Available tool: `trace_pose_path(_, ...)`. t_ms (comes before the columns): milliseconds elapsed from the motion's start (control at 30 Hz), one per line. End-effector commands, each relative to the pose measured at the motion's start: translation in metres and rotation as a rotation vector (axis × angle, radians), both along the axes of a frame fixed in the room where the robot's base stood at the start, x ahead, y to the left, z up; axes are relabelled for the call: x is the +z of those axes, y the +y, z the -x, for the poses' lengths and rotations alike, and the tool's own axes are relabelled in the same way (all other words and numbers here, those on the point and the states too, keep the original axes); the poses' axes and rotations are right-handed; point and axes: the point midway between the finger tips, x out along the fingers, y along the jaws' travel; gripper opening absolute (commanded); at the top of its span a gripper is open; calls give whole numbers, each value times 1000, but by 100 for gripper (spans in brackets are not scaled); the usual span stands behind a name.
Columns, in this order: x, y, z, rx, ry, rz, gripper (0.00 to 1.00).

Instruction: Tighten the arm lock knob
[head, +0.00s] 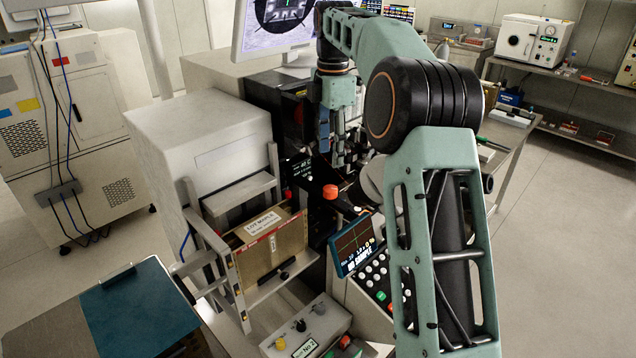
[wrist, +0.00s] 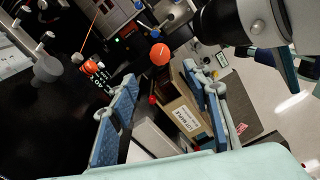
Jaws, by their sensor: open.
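My gripper (wrist: 160,80) is open, with two blue-padded fingers spread apart and nothing between them. An orange-red ball knob (wrist: 160,54) shows just beyond the fingertips in the wrist view, apart from them. Another orange knob (wrist: 95,68), beside a black-and-white marked part, is left of the left finger. In the head view an orange-red knob (head: 330,192) sits on the dark machine below my gripper (head: 332,150). No readable label tells me which of these is the arm lock knob.
A box (head: 268,245) sits in a rack left of the machine. A display (head: 355,243) and a button panel (head: 378,280) are in front. A grey cylindrical part (wrist: 255,20) is close at upper right in the wrist view. A monitor (head: 275,25) stands behind.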

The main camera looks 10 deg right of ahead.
Motion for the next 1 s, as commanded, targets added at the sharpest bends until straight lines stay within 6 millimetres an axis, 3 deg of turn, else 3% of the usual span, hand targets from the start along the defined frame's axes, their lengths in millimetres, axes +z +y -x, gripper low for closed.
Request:
trace_pose_path(500,-87,0,1,-5,1,1,44)
trace_pose_path(700,-99,0,0,-5,-2,0,44)
trace_pose_path(967,-100,0,0,-5,-2,1,44)
trace_pose_path(1000,-100,0,0,-5,-2,1,40)
